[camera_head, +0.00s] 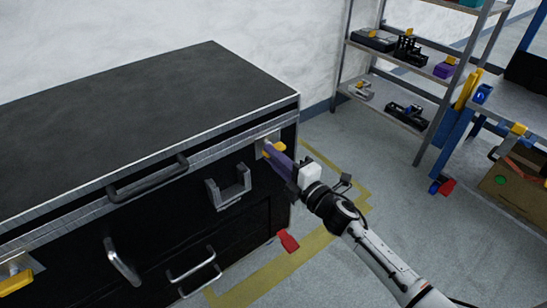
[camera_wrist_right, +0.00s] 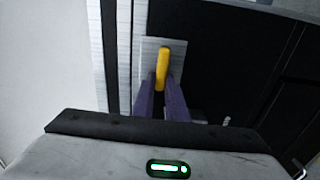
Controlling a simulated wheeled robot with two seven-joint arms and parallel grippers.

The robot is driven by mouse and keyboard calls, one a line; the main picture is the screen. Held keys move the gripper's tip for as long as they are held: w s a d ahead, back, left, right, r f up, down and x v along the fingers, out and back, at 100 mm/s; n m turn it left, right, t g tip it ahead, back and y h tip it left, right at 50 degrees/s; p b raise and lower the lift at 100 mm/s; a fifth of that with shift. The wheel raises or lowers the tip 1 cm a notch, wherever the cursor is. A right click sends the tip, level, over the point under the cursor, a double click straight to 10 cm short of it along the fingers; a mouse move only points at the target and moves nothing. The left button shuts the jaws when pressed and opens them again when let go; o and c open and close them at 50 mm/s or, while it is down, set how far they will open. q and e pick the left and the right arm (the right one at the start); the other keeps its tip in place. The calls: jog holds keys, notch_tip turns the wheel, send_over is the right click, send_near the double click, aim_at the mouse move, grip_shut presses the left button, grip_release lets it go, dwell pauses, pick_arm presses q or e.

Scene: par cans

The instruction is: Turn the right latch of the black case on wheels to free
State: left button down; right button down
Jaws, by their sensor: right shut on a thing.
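The black case (camera_head: 150,110) with metal edges fills the left of the head view. Its right latch (camera_head: 279,146) is a yellow handle on a silver plate near the case's right front corner. My right gripper (camera_head: 270,152) reaches it from the right, its purple fingers at the yellow handle. In the right wrist view the yellow latch handle (camera_wrist_right: 163,66) stands between the tips of the purple fingers (camera_wrist_right: 162,92), which are shut on it. The left latch (camera_head: 16,281), also yellow, shows at the lower left. My left gripper is not in view.
Metal handles (camera_head: 148,178) and a bracket (camera_head: 229,186) stick out from the case front below the lid. A red tag-like piece (camera_head: 288,241) shows beside the case. A shelf (camera_head: 400,71) and a blue-legged bench (camera_head: 450,140) stand at the right. Floor between is clear.

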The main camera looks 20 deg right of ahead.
jog(key=shift+f+n, duration=0.1)
jog(key=shift+n, duration=0.2)
jog(key=c, duration=1.8)
grip_release()
jog(key=shift+o, duration=0.2)
jog(key=shift+s, duration=0.1)
jog(key=p+v, duration=0.1)
jog(key=v, duration=0.9)
jog(key=shift+s, duration=0.15)
